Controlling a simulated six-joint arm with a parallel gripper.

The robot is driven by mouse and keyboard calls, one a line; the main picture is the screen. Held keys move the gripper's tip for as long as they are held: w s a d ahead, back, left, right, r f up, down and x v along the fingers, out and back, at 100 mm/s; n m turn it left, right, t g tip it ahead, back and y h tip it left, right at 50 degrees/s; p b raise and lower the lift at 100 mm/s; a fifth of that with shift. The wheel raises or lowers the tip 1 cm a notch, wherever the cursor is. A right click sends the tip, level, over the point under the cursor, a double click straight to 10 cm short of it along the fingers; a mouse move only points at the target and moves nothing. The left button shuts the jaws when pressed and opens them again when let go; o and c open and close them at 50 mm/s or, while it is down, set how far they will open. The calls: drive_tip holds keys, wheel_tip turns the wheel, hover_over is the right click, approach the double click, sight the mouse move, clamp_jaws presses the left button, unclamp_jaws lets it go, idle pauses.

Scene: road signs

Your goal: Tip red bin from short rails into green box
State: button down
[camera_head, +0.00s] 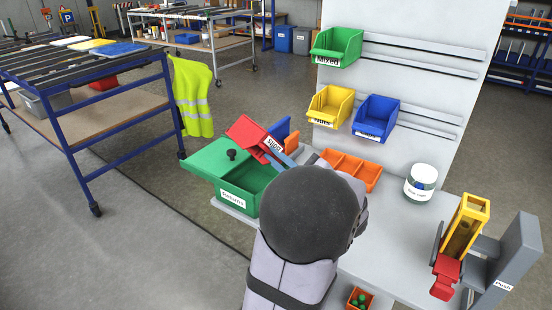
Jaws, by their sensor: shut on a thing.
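A red bin (244,133) with a white label is held in the air above the green box. It is tilted, and its inside cannot be seen. The green box (236,200) has a white label on its front. A green lid with a black knob (232,155) covers its left part, and the right part is open. My gripper (285,158) is shut on the red bin at its right side. My arm hides most of the gripper. The short rails (425,118) are on the grey upright panel, with a yellow bin (331,103) and a blue bin (376,116) on them.
A green bin (337,46) hangs higher on the panel. An orange divided tray (352,168), a white jar (420,183) and a yellow dispenser (466,226) stand on the grey bench. A small orange bin (359,299) is at the front.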

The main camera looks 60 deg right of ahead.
sight(281, 149)
drive_tip(key=d+m, duration=0.1)
drive_tip(key=m, duration=0.1)
drive_tip(key=s+d+m, duration=0.1)
drive_tip(key=m, duration=0.1)
drive_tip(key=shift+f, duration=0.2)
drive_tip(key=shift+p, duration=0.4)
drive_tip(key=shift+s+d+r+m+p, duration=0.1)
drive_tip(key=shift+d+m+p, duration=0.15)
drive_tip(key=shift+m+p, duration=0.45)
drive_tip(key=m+p, duration=0.1)
drive_tip(key=d+m+p, duration=0.1)
drive_tip(key=shift+s+m, duration=0.2)
drive_tip(key=shift+m, duration=0.1)
drive_tip(key=m+p, duration=0.5)
drive_tip(key=m, duration=0.1)
drive_tip(key=f+m+p, duration=0.1)
drive_tip(key=m+p, duration=0.5)
drive_tip(key=a+f+m+p, duration=0.1)
drive_tip(key=m+p, duration=0.4)
drive_tip(key=p, duration=0.1)
drive_tip(key=shift+w+f+m, duration=0.1)
drive_tip(key=shift+w+m, duration=0.1)
drive_tip(key=shift+m, duration=0.2)
